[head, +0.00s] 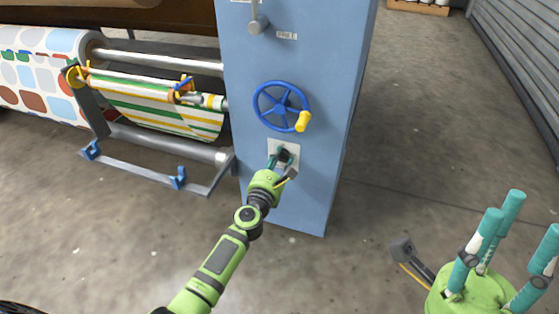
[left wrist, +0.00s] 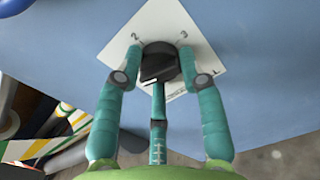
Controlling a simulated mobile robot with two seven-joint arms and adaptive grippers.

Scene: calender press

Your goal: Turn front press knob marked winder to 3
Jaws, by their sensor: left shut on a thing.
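The dark knob (left wrist: 160,62) sits on a white plate (left wrist: 168,18) tilted like a diamond in the left wrist view. In the head view the plate (head: 292,147) is low on the blue press housing (head: 295,60), under the blue handwheel. My left gripper (head: 283,160) is shut on the knob, with teal fingers on both sides and one below. My right gripper (head: 518,213) is at the lower right, fingers spread and empty.
A blue handwheel (head: 281,106) with a yellow handle (head: 302,121) stands out just above the plate. A lever (head: 258,24) is higher up. Rollers with a striped web (head: 160,110) are at left. Concrete floor is clear to the right of the housing.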

